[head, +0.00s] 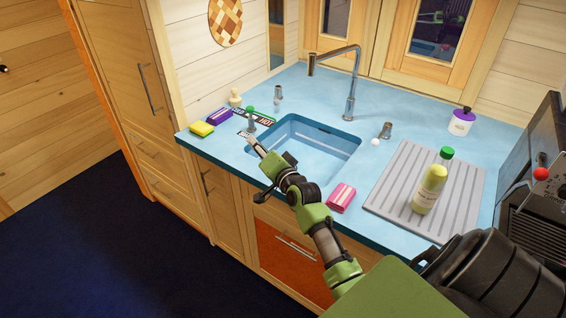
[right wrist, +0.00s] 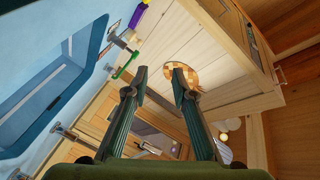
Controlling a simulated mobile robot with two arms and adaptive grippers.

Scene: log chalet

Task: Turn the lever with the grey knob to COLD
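My right gripper (head: 254,146) reaches over the left front rim of the sink (head: 318,141). In the right wrist view its two fingers (right wrist: 160,72) are spread, with nothing between them. Just beyond it stands a lever with a green knob (head: 250,109), beside a dark label strip (head: 264,121) reading HOT at its right end. The green lever also shows in the right wrist view (right wrist: 124,67), left of the fingers and apart from them. A small grey metal fitting (head: 278,92) stands behind the sink; I cannot tell whether it carries the grey knob. My left gripper is out of view.
A yellow sponge (head: 202,129) and purple item (head: 219,116) lie left of the levers. The faucet (head: 350,90) rises behind the sink. A metal fitting with a white ball (head: 375,142), pink sponge (head: 341,197), drainboard (head: 388,200) and bottle (head: 429,188) are to the right.

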